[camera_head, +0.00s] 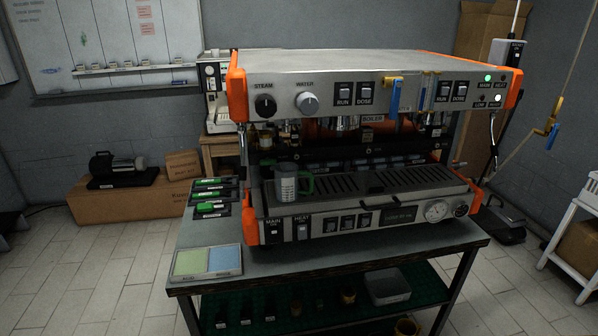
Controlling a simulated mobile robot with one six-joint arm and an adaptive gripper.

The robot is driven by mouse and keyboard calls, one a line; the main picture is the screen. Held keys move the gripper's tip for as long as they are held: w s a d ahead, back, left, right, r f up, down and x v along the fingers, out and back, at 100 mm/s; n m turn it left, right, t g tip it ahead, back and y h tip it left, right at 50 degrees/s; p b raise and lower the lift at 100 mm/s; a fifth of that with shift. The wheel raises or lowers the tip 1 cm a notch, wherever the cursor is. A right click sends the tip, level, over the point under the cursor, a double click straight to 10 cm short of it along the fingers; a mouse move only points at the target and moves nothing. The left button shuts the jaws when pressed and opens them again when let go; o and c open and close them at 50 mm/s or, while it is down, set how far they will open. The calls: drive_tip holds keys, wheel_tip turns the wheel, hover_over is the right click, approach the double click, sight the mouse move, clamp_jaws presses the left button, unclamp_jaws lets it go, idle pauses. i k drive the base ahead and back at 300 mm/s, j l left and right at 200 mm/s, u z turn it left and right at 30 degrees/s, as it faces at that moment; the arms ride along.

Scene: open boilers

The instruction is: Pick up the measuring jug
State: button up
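The measuring jug (286,183) appears to be the small grey cup-shaped vessel with a green handle on its right side. It stands upright on the slatted drip tray (345,183) of the espresso machine, towards the left end. Its markings are too small to read. The machine (375,75) has a steel body with orange corner trim and overhangs the tray from above. My gripper is not in view, and nothing is seen touching the jug.
The machine stands on a dark table (350,262) with a lower shelf. A green and blue pad (207,262) and several green-marked items (209,207) lie left of it. A white rack (580,240) stands at the right. The tiled floor at the left front is clear.

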sight(287, 174)
drive_tip(key=i+j, duration=0.2)
drive_tip(key=j, duration=0.2)
drive_tip(key=i+j+u, duration=0.15)
drive_tip(key=j, duration=0.3)
drive_tip(key=i+j, duration=0.25)
drive_tip(key=j, duration=0.15)
drive_tip(key=i+j+u, duration=0.15)
drive_tip(key=j, duration=0.25)
drive_tip(key=i+j+u, duration=0.1)
drive_tip(key=i, duration=0.15)
